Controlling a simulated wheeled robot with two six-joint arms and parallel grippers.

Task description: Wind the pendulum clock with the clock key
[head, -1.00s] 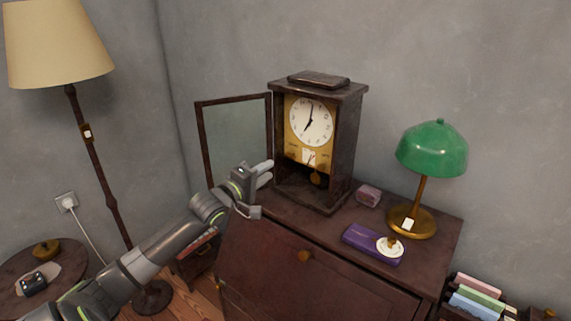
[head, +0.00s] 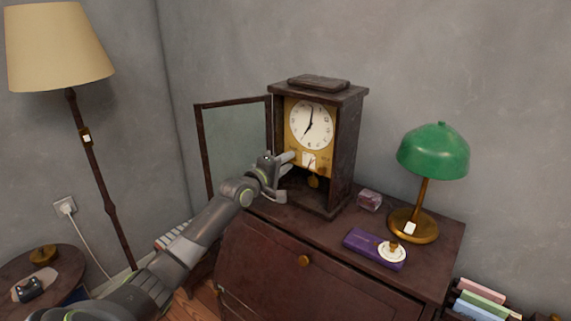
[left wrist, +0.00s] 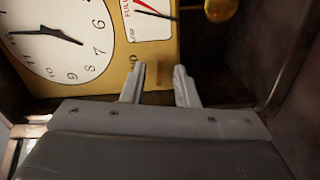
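The pendulum clock (head: 347,150) stands on the desk with its glass door (head: 236,145) swung open to the left. Its white dial (head: 311,125) and a small gauge (head: 309,161) sit on a brass plate; the gauge, marked FULL and LOW, also shows in the left wrist view (left wrist: 150,22). The pendulum bob (head: 313,182) hangs below. My left gripper (head: 284,177) is at the open front, fingers apart, close to the plate's lower edge. In the left wrist view, a small brass-coloured piece (left wrist: 164,74) shows between the fingertips (left wrist: 159,84); I cannot tell whether it is the clock key.
A floor lamp (head: 95,170) stands left. The open door is close beside my left arm.

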